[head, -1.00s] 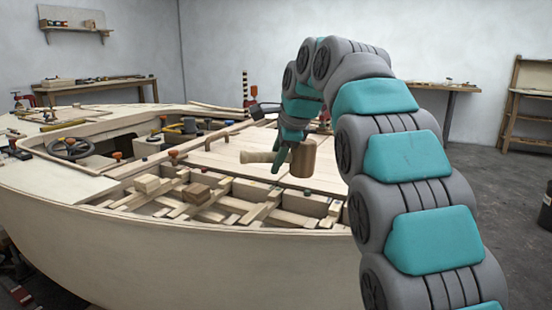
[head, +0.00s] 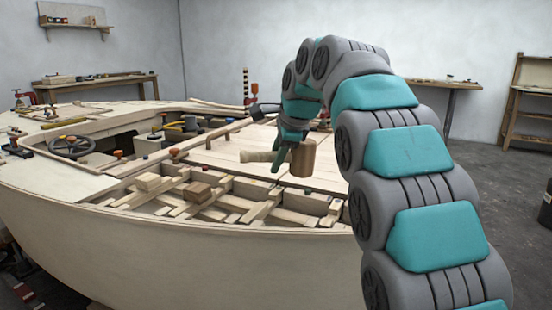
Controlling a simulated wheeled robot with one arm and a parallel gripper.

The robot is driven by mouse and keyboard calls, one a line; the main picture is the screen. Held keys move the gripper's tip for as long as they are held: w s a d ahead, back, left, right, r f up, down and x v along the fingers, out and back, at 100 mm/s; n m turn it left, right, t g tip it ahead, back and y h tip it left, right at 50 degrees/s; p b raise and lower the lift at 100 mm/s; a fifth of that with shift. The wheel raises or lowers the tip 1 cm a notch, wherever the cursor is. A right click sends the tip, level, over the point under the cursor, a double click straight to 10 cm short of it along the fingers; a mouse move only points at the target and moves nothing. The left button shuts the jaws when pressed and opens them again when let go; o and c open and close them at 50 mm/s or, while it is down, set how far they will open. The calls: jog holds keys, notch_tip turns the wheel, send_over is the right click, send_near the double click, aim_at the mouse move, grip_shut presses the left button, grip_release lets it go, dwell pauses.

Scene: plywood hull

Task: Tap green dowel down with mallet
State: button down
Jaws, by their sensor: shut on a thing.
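My gripper (head: 281,152) is shut on the wooden mallet and holds it above the hull's deck. The mallet's pale handle (head: 257,156) points left, and its brown cylindrical head (head: 302,158) is just right of the fingers. The mallet lies roughly level. A small peg with a greenish top (head: 308,192) shows below the mallet head at the deck's near edge. It is too small to be sure that it is the green dowel. The mallet head appears apart from it, with a gap between them in the picture.
The plywood hull (head: 180,255) fills the left and middle. Loose wood blocks (head: 197,191) lie on its open framing. Several colour-topped pegs, one red (head: 174,152), stand along the deck. A steering wheel (head: 72,147) is at left. Workbenches stand along the walls.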

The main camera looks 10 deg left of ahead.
notch_tip(320, 180, down, 4)
jog(key=shift+f+b, duration=0.25)
jog(key=shift+b, duration=0.5)
notch_tip(320, 180, up, 5)
jog(key=p, duration=0.4)
jog(key=shift+f, duration=0.1)
